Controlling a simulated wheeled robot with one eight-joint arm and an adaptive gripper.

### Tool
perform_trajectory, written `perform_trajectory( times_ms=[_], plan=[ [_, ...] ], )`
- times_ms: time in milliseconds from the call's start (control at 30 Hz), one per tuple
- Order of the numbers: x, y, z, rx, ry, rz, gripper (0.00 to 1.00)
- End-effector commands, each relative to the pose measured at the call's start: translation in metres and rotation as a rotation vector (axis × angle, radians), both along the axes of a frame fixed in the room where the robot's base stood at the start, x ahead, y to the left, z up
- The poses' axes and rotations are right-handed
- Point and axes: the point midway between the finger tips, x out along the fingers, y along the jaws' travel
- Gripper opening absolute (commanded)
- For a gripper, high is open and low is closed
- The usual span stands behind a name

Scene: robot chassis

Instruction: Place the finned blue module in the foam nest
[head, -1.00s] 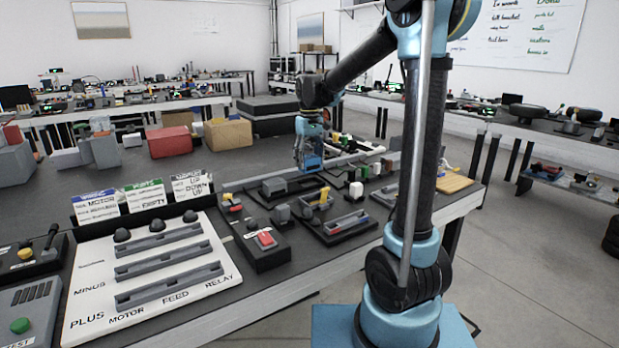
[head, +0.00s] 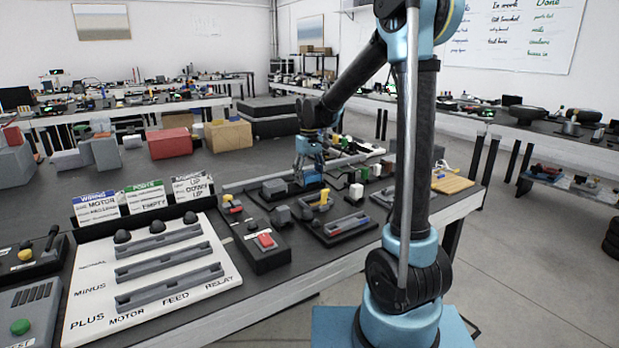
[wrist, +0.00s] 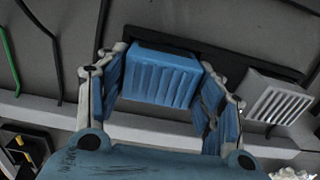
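The finned blue module (wrist: 162,75) lies between the two fingers of my gripper (wrist: 165,85) in the wrist view. Its ribbed face shows to the camera, and both fingertips are very close to its sides. Whether they press on it is not clear. In the head view my gripper (head: 309,178) is low over a dark tray on the bench, behind a grey block (head: 274,187). A dark strip (wrist: 225,57) runs behind the module in the wrist view. I cannot tell which piece is the foam nest.
A pale finned block (wrist: 277,103) is right of the module in the wrist view. Small fixtures surround my gripper in the head view, including a white block (head: 355,191) and a red-switch box (head: 265,243). A long rail (head: 250,182) lies behind the tray.

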Motion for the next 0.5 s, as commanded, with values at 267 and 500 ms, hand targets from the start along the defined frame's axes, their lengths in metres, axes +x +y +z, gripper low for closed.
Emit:
perform_trajectory(
  times_ms=[267, 500],
  plan=[
    [0.0, -0.0001, 0.0002, 0.0, 0.0, 0.0, 0.78],
    [0.0, -0.0004, 0.0054, 0.0, 0.0, 0.0, 0.78]
  ],
)
